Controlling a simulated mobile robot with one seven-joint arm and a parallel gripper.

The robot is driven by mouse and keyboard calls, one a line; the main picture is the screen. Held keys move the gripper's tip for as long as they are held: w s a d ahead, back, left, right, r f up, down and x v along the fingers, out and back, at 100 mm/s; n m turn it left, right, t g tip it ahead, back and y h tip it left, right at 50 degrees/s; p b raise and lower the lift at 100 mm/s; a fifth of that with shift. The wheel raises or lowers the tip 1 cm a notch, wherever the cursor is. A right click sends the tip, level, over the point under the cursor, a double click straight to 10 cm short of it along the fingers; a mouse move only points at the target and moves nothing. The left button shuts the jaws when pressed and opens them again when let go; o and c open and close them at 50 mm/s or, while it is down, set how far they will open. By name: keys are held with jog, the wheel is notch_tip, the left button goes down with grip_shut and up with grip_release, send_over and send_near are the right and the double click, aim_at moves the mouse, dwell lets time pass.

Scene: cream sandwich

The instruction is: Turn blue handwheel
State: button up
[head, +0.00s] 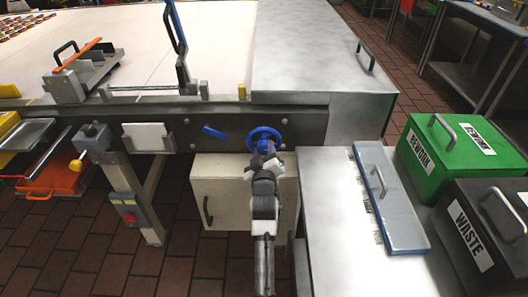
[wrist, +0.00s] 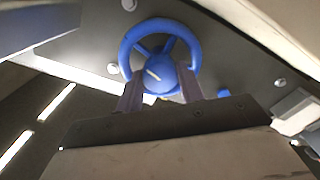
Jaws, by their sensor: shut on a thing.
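The blue handwheel (head: 264,135) is mounted on the dark metal side rail of the conveyor, in the middle of the head view. My gripper (head: 262,152) is right at it, reaching up from below in the picture and covering its lower part. In the wrist view, the handwheel (wrist: 160,60) shows its rim, spokes and a round hub with a yellowish mark. My gripper's two dark fingers (wrist: 161,95) stand on either side of the hub, over the lower part of the wheel. The gripper is shut on the handwheel; the exact contact spots are hard to see.
A blue pointer-like lever (head: 214,132) sits on the rail left of the wheel. A cream cabinet (head: 225,190) stands below. A steel bench (head: 345,255) stands close on the right, with the green rework bin (head: 437,155) and dark waste bin (head: 470,245) beyond.

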jog(key=m, duration=0.6)
jog(key=shift+m, duration=0.3)
jog(key=m, duration=0.6)
jog(key=shift+b, duration=0.3)
jog(key=m, duration=0.6)
jog(key=shift+m, duration=0.3)
jog(key=m+b, duration=0.1)
jog(key=m, duration=0.5)
jog(key=shift+m, duration=0.3)
jog(key=o, duration=1)
jog(key=shift+s, duration=0.1)
